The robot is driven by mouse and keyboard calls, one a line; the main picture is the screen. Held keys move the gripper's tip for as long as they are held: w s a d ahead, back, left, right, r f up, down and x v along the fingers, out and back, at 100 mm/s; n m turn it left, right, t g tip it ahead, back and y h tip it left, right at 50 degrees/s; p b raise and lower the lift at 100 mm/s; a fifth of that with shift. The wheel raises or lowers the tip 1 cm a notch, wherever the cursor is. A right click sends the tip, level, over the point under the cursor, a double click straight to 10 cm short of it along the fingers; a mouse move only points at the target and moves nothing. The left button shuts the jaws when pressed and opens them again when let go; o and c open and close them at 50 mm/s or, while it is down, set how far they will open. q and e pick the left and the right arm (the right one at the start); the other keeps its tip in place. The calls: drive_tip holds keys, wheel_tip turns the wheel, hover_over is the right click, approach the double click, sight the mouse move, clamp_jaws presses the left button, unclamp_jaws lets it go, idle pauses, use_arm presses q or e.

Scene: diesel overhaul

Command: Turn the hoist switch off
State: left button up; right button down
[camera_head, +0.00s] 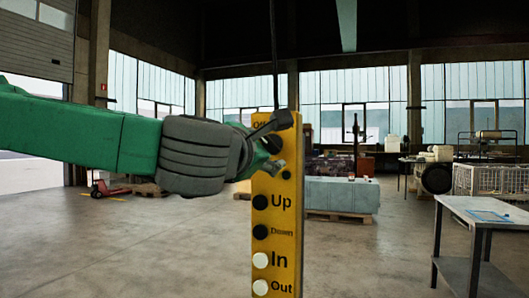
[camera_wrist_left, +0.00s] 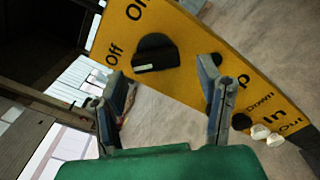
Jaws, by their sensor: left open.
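The yellow hoist control panel (camera_head: 280,217) hangs upright in the middle of the head view. Its black rotary switch (camera_wrist_left: 155,53) shows in the wrist view beside the "Off" label, with a second label, partly cut off, above it. A pale mark lies along the knob's lower edge; I cannot tell its setting for sure. My left gripper (camera_head: 280,143) is at the panel's upper part and mostly covers the switch in the head view. In the wrist view the left gripper (camera_wrist_left: 163,85) is open and empty, its fingers apart, with the knob beyond the gap. Contact is not visible.
The "Up" button (camera_head: 260,202), "Down" button (camera_head: 260,232) and white "In" button (camera_head: 260,260) lie below the switch. A cable holds the panel from above. A metal table (camera_head: 480,215) stands at the right. The floor around the panel is largely clear.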

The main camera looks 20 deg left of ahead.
use_arm(q)
drive_tip(key=s, duration=1)
drive_tip(key=shift+s+a, duration=0.25)
drive_tip(key=shift+f, duration=0.1)
